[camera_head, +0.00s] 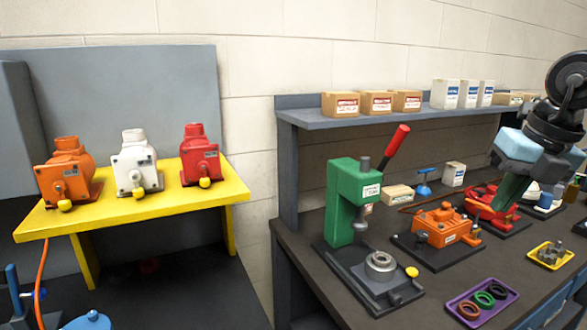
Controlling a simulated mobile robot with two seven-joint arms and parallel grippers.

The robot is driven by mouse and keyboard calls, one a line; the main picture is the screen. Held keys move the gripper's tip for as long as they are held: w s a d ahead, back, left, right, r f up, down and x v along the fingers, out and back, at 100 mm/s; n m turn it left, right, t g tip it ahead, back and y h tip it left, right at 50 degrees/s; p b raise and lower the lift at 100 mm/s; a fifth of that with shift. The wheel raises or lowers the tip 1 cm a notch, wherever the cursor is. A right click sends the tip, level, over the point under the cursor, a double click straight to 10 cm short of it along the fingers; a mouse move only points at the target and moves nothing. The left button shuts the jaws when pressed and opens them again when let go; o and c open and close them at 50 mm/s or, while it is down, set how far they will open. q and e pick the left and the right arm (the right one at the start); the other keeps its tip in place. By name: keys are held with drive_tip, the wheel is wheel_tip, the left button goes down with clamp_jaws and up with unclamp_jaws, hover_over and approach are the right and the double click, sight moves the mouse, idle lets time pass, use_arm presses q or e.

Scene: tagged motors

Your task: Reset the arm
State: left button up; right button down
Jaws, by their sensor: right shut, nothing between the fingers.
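My right arm comes in from the right edge with dark round joints and a pale blue and grey hand. My right gripper (512,188) points down and to the left over the right part of the workbench, in front of the red device (490,203). Its green fingers look closed together, with nothing seen between them. The low ends of the fingers overlap the red device in the picture; I cannot tell whether they touch it. My left arm and gripper are not in view.
Orange (66,172), white (134,162) and red (200,155) motors with yellow tags stand on a yellow stand (130,208). The workbench (440,290) holds a green press (345,200), an orange fixture (443,226) and a purple tray (455,306) of rings. Boxes line the shelf (305,120) above.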

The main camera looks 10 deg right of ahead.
drive_tip(key=w+a+f+m+t+y, duration=0.1)
drive_tip(key=w+f+m+t+y, duration=0.2)
drive_tip(key=f, duration=0.5)
drive_tip(key=w+a+f+m+t+y, duration=0.1)
drive_tip(key=a+f+m+t+y, duration=0.2)
drive_tip(key=f+y, duration=0.45)
drive_tip(key=s+d+f+m+t+h, duration=0.2)
drive_tip(key=s+f+m+t+h, duration=0.1)
drive_tip(key=f+m+h, duration=0.4)
drive_tip(key=s+d+f+m+t+h, duration=0.3)
drive_tip(key=s+f+m+h, duration=0.1)
drive_tip(key=f+m, duration=0.5)
drive_tip(key=s+a+f+m+g+h, duration=0.2)
drive_tip(key=s+f+m+g, duration=0.1)
drive_tip(key=s+f, duration=0.35)
drive_tip(key=s+a+f+m+g+h, duration=0.1)
drive_tip(key=s+a+f+m+g, duration=0.25)
drive_tip(key=s+f, duration=0.3)
drive_tip(key=s+a+f+m+g+y, duration=0.3)
drive_tip(key=s+a+g, duration=0.5)
drive_tip(key=s+a, duration=0.55)
drive_tip(key=w+a+f+t+y, duration=0.1)
drive_tip(key=w+f+t, duration=0.3)
drive_tip(key=f+t, duration=0.4)
drive_tip(key=shift+w+a+f+y, duration=0.35)
drive_tip(key=shift+w+a+f, duration=0.05)
drive_tip(key=shift+f, duration=0.7)
